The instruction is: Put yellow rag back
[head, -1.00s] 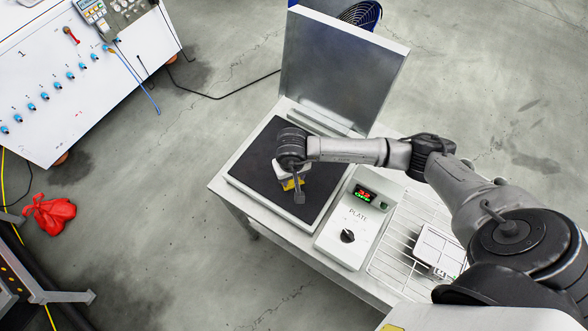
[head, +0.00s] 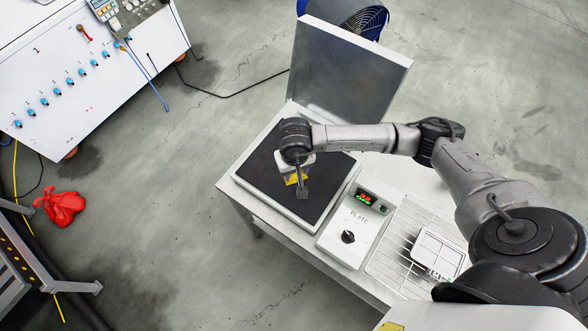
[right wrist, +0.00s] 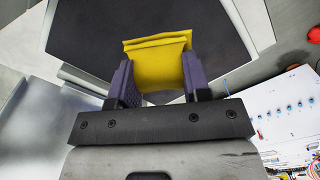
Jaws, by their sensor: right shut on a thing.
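The yellow rag (right wrist: 158,62) is folded and held between the two fingers of my right gripper (right wrist: 158,88) in the right wrist view. In the head view the right gripper (head: 297,176) is over the dark plate, with a bit of the yellow rag (head: 293,180) showing below the wrist. The dark plate surface (head: 262,180) lies beneath it. I cannot tell whether the rag touches the plate. My left gripper is not in view.
An upright metal panel (head: 345,75) stands behind the plate. A control box (head: 358,222) marked PLATE and a wire rack (head: 395,250) with a white tray-like item (head: 437,250) are on the right. A red bag (head: 62,208) lies on the floor. A white panel bench (head: 95,65) is at upper left.

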